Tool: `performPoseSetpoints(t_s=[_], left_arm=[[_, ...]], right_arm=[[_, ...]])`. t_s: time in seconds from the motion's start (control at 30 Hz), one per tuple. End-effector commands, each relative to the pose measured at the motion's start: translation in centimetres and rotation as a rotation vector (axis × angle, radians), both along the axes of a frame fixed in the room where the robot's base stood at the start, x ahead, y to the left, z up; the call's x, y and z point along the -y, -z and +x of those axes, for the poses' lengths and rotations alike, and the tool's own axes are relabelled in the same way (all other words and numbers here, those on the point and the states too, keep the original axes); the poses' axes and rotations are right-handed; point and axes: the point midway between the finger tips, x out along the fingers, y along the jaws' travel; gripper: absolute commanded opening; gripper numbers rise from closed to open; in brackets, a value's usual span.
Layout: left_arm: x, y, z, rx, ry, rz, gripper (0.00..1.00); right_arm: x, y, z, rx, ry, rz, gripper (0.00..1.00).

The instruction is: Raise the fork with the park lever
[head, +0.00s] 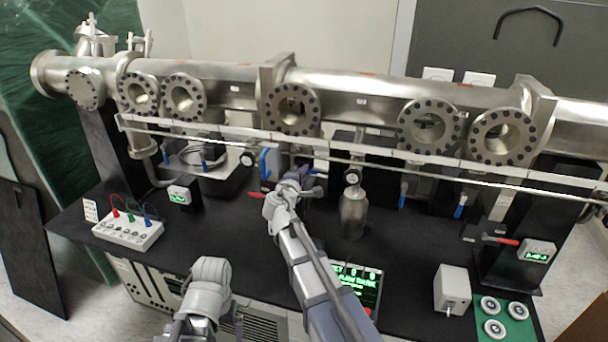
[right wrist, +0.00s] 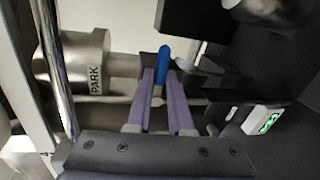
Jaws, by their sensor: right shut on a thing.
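The park lever's blue grip (right wrist: 164,60) stands upright between the two purple fingers of my right gripper (right wrist: 160,78) in the right wrist view. The fingers are shut on it. To its left is a metal cylinder (right wrist: 88,65) marked PARK, with a thin rod running across behind the fingers. In the head view my right gripper (head: 292,186) reaches the middle of the bench, below the long steel tube; there my own wrist mostly hides the lever. I cannot pick out the fork in either view. My left arm shows low in the head view, but its gripper fingers do not show.
The steel vacuum tube (head: 350,88) with round flanged ports runs across the back. A clear rail (head: 400,160) crosses in front of it. A metal bottle (head: 353,213) stands right of my right gripper. A white control box (head: 128,232) sits left, a small box (head: 452,289) right.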

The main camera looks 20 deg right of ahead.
Motion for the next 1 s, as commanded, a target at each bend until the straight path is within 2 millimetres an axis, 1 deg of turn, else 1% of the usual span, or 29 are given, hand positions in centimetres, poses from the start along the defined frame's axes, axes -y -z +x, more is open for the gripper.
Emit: performPoseSetpoints(t_s=[0.03, 0.2, 0.27, 0.53, 0.67, 0.77, 1.0], left_arm=[[0.0, -0.1, 0.0, 0.0, 0.0, 0.0, 1.0], [0.0, -0.1, 0.0, 0.0, 0.0, 0.0, 1.0], [0.0, -0.1, 0.0, 0.0, 0.0, 0.0, 1.0], [0.0, -0.1, 0.0, 0.0, 0.0, 0.0, 1.0], [0.0, -0.2, 0.0, 0.0, 0.0, 0.0, 1.0], [0.0, -0.5, 0.0, 0.0, -0.001, 0.0, 1.0], [0.0, -1.3, 0.0, 0.0, -0.003, 0.0, 1.0]], right_arm=[[0.0, -0.4, 0.3, 0.002, -0.006, -0.014, 0.23], [0.0, -0.3, 0.3, 0.003, -0.004, -0.011, 0.42], [0.0, -0.3, 0.2, 0.002, -0.004, -0.01, 0.48], [0.0, -0.2, 0.1, 0.002, -0.004, -0.008, 0.48], [-0.4, -0.4, -0.5, 0.002, -0.004, -0.008, 0.48], [-0.9, -0.6, -1.4, 0.002, -0.004, -0.008, 0.48], [-3.1, -1.4, -4.5, 0.002, -0.006, -0.009, 0.48]])
